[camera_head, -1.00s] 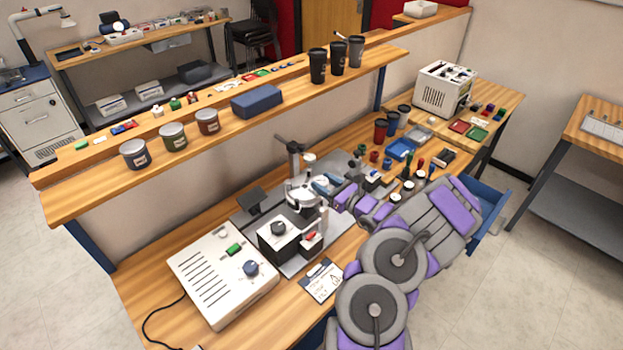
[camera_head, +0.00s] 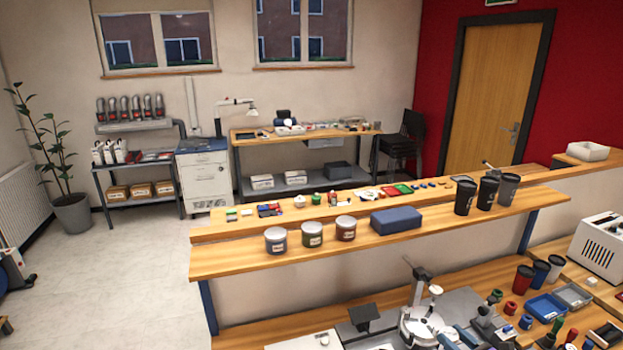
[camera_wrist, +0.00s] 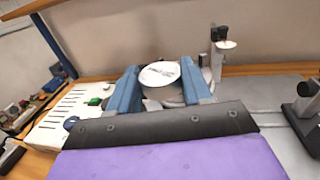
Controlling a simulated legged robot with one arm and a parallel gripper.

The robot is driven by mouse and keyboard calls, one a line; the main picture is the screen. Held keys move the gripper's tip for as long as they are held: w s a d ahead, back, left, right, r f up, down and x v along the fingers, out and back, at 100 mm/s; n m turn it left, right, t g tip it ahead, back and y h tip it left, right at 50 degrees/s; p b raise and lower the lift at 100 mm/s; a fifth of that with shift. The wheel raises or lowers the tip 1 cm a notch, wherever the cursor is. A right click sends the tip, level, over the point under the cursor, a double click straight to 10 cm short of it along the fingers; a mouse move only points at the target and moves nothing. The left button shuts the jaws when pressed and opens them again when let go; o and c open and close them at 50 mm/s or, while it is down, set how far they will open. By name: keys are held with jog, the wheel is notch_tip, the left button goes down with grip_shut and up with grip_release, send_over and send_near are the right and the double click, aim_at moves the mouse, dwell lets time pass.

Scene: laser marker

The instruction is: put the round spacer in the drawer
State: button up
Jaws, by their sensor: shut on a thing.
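My gripper (camera_wrist: 160,76) shows in the wrist view with one blue finger on each side of a pale round disc with dark markings on its face, which appears to be the round spacer (camera_wrist: 161,72). The fingers are shut on it; their exact contact is hard to see.
A post with a small knob (camera_wrist: 222,45) stands close behind the gripper. A white box with slots (camera_wrist: 70,118) is on the left. The raised shelf (camera_head: 245,262) runs behind the bench. Cups (camera_head: 541,272) and small parts crowd the bench's right side.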

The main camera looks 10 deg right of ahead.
jog(key=w+a+r+n+g+y, duration=0.2)
jog(key=w+a+y, duration=0.1)
jog(key=a, duration=0.8)
jog(key=w+a+r+n+g+y+b, duration=0.1)
jog(key=w+a, duration=0.4)
jog(key=a, duration=0.7)
jog(key=w+a+r+n+g+y, duration=0.3)
jog(key=a+n+y, duration=0.2)
jog(key=a, duration=0.7)
jog(key=shift+w+a+g+y, duration=0.15)
jog(key=shift+w+g+y, duration=0.25)
jog(key=shift+y, duration=0.2)
